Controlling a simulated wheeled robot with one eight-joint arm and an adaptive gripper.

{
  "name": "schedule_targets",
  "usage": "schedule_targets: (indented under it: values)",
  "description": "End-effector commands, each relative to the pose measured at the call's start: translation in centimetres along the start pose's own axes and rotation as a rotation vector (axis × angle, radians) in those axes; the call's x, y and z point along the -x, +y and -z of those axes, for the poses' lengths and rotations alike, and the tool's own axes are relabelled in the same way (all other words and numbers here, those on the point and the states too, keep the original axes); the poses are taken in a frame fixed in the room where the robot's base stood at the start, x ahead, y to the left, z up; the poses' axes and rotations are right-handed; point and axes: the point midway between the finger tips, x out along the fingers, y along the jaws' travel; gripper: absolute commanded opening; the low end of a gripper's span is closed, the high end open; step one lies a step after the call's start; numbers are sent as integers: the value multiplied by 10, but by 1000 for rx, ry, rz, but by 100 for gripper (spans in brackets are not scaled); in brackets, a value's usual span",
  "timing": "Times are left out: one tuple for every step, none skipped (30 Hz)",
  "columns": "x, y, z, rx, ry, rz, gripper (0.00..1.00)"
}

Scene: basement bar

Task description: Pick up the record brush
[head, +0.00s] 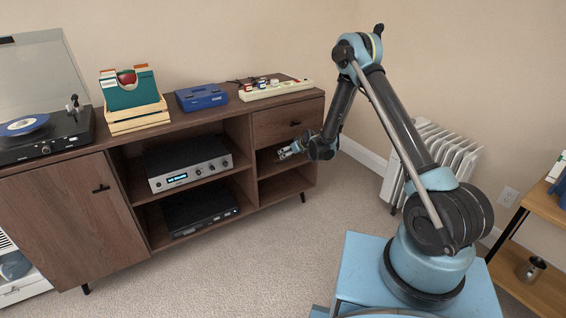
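My gripper (287,152) is at the upper right cubby of the wooden cabinet (122,198), just below the drawer (287,122). Its fingers point left, toward or into the cubby opening. They are too small in this view to tell whether they are open or shut, or whether anything is between them. I cannot make out a record brush anywhere. The inside of the cubby is dark and partly hidden by my gripper and wrist.
On the cabinet top are a turntable (45,139), a crate of records (136,120), a blue box (201,97) and a power strip (276,90). Audio units (188,163) fill the middle shelves. A radiator (442,150) stands right. The carpet in front is clear.

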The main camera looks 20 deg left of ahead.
Motion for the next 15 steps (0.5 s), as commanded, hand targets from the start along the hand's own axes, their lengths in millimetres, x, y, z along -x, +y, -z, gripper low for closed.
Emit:
schedule_targets:
  values:
    - [-8,0,0,1,0,0,100]
    - [-13,0,0,1,0,0,100]
    - [-18,0,0,1,0,0,100]
    - [-23,0,0,1,0,0,100]
    - [-27,0,0,1,0,0,100]
    - [-33,0,0,1,0,0,100]
    - [-38,0,0,1,0,0,100]
    - [-42,0,0,2,0,0,100]
    - [-48,0,0,2,0,0,100]
    - [-52,0,0,2,0,0,100]
    - [-56,0,0,2,0,0,100]
    - [-61,0,0,2,0,0,100]
    - [-64,0,0,1,0,0,100]
    - [-67,0,0,1,0,0,100]
    - [-70,0,0,1,0,-1,100]
